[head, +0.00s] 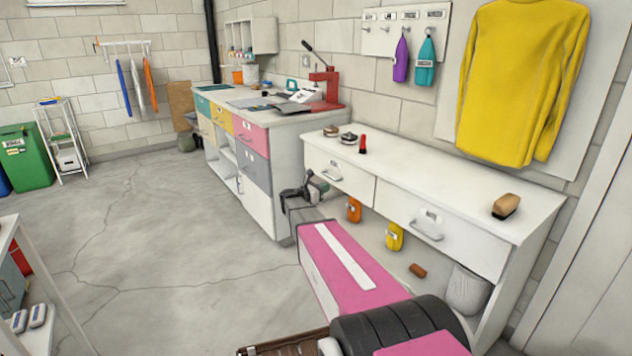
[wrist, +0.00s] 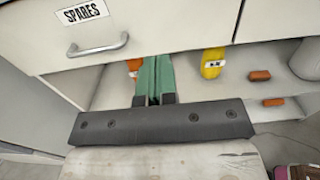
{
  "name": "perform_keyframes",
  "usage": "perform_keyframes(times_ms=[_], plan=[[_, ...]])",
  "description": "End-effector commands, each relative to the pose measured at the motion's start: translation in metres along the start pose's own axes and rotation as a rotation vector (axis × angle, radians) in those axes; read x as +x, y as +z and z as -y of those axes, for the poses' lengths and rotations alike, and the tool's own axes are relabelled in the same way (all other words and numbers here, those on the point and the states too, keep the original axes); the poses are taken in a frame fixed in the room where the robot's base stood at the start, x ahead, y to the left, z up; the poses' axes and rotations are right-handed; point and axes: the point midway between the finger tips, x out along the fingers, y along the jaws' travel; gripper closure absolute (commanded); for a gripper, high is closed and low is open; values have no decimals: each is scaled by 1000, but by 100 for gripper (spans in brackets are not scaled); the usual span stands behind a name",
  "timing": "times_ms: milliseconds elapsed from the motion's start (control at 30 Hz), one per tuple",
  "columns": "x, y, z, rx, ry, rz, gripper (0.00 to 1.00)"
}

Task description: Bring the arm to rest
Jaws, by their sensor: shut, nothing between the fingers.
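My arm (head: 345,265), pink with a white stripe, reaches forward from the bottom of the head view, beside the white bench. My gripper (head: 316,188) is at its far end, close to the front of the bench's left drawer. In the wrist view my gripper (wrist: 154,78) shows two green fingers side by side, shut and empty. They point toward the open space under a white drawer (wrist: 140,30) labelled SPARES. Whether the fingers touch anything there cannot be told.
The white bench (head: 440,185) carries a brush (head: 506,206) and small items. A coloured-drawer workbench (head: 252,140) stands beyond. A white shelf (head: 40,270) is at left. The floor (head: 170,230) between is clear.

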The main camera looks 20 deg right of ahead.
Motion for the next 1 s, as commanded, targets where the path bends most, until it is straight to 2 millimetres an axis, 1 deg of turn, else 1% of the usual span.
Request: perform_keyframes(times_ms=[133,267,367,467,567,633,767,800,867,900,967,1000], plan=[[-2,1,-1,-10,12,2,100],[-7,5,-6,-85,100,24,100],[-17,10,-16,-209,230,65,100],[-33,15,-29,-376,393,131,100],[-56,15,-40,-569,561,217,100],[-75,13,-46,-716,681,289,100],[-114,1,-49,-1000,895,442,100],[-126,-4,-48,-1088,960,492,100],[-145,-13,-44,-1220,1053,572,100],[-157,-20,-40,-1310,1114,629,100],[-175,-32,-31,-1441,1207,714,100],[-186,-40,-24,-1528,1267,773,100]])
